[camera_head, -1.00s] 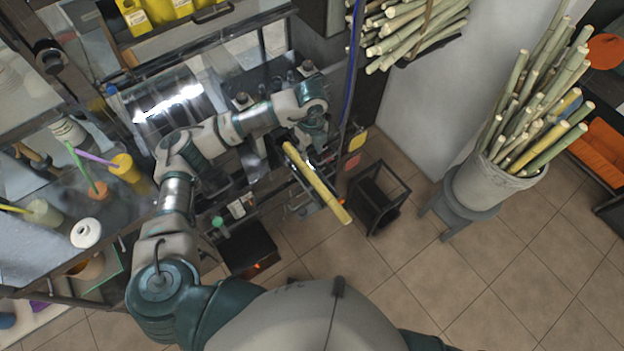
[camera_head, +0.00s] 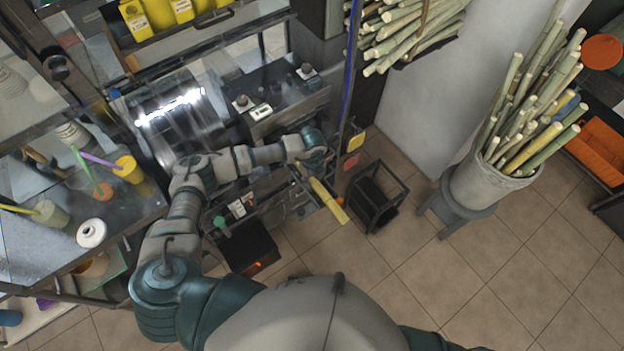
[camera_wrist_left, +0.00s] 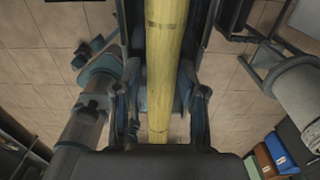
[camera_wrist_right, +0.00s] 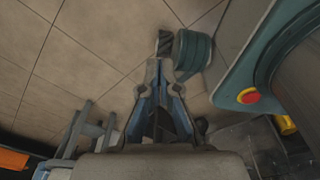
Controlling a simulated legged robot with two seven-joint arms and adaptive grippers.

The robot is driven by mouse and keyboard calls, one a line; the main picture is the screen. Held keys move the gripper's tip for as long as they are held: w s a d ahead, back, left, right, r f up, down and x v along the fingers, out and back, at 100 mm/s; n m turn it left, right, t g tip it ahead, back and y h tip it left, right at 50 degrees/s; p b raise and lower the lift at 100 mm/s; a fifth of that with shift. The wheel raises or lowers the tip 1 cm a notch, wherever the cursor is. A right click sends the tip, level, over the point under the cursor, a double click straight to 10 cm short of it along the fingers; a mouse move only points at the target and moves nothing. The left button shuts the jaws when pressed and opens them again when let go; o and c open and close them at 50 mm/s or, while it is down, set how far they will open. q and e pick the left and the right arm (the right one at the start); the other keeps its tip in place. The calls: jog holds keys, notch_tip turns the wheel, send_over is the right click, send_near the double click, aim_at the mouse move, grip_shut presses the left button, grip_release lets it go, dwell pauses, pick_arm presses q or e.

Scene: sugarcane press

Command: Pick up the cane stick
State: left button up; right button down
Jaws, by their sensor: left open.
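The cane stick (camera_head: 327,200) is yellow and lies slantwise beside the press, its lower end free over the floor. In the head view, my left wrist hides its upper end. My left gripper (camera_head: 303,172) is over the upper part of the stick. In the left wrist view, the stick (camera_wrist_left: 164,70) runs lengthwise between the two open fingers (camera_wrist_left: 161,95), with gaps on both sides. My right gripper shows only in the right wrist view (camera_wrist_right: 156,72); its fingertips come together with nothing seen between them, over the tiled floor.
The press with its shiny metal drum (camera_head: 178,112) stands at the left. Below it is a black box (camera_head: 247,247). A black stand (camera_head: 375,198) is right of the stick. A bucket of canes (camera_head: 485,185) stands on a grey stool (camera_head: 452,210). The floor in front is clear.

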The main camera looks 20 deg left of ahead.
pick_arm(q)
jog(key=shift+d+f, duration=0.25)
jog(key=shift+d, duration=0.2)
jog(key=c, duration=0.7)
jog(key=shift+a, duration=0.35)
grip_shut()
pick_arm(e)
jog(key=shift+d, duration=0.65)
